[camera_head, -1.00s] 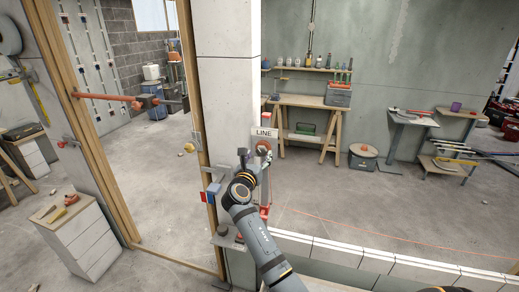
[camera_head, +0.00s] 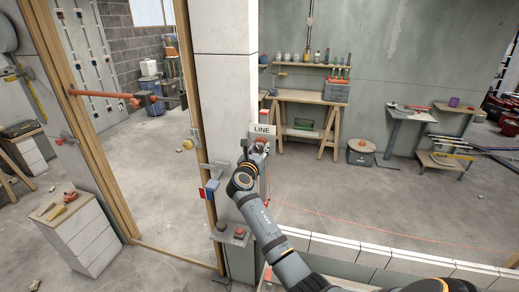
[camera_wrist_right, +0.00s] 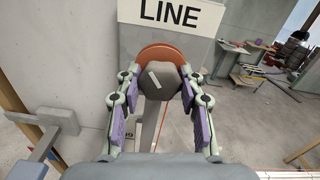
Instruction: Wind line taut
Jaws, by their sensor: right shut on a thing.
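A grey faceted knob (camera_wrist_right: 157,84) sits on the front of an orange-red reel (camera_wrist_right: 166,53), below a white LINE sign (camera_wrist_right: 168,14). The sign (camera_head: 262,129) also shows in the head view, on the end of the concrete pillar. My right gripper (camera_wrist_right: 160,78) is shut on the knob, with one finger on each side of it. In the head view my right gripper (camera_head: 258,150) hides most of the reel. A thin orange line (camera_head: 390,238) runs rightward over the low block wall. My left gripper is not in view.
A grey bracket (camera_wrist_right: 50,130) sticks out from the pillar left of the gripper. A red-and-blue block (camera_head: 211,189) and a box with red buttons (camera_head: 230,233) are on the pillar's lower part. The low block wall (camera_head: 400,256) runs to the right. Open floor lies beyond it.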

